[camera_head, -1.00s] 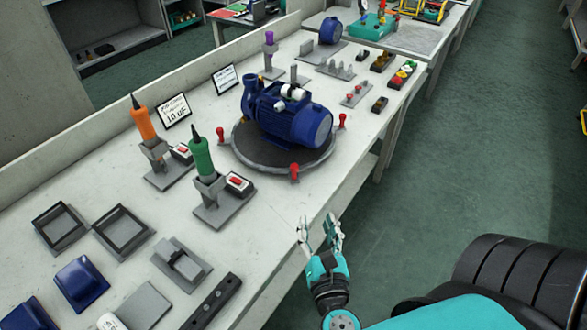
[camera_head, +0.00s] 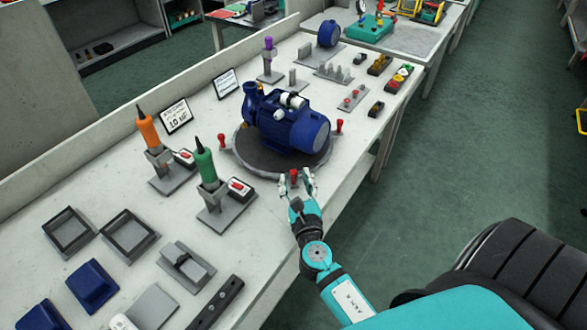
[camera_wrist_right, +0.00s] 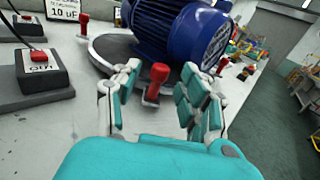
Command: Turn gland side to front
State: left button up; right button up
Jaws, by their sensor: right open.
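A blue pump (camera_head: 290,122) lies on a round dark turntable (camera_head: 255,155) on the bench, its motor end toward the right. Red knobs stand around the turntable's rim. My right gripper (camera_head: 298,180) is open at the front rim, its fingers on either side of the front red knob (camera_head: 293,175). In the right wrist view the same red knob (camera_wrist_right: 159,73) stands between the open fingers (camera_wrist_right: 155,95), with clear space on both sides. The pump (camera_wrist_right: 183,35) and turntable (camera_wrist_right: 108,48) are behind it. My left gripper is not in view.
A green screwdriver (camera_head: 205,165) and an orange one (camera_head: 145,128) stand in holders left of the turntable, near red-button boxes (camera_head: 238,187). Trays and blue parts (camera_head: 92,284) lie front left. Small parts (camera_head: 352,97) stand behind right.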

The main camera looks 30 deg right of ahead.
aim_at(294, 178)
jog(key=shift+x, duration=1.45)
jog(key=shift+c, duration=0.2)
grip_shut()
jog(key=shift+w+f, duration=0.1)
jog(key=shift+f, duration=0.2)
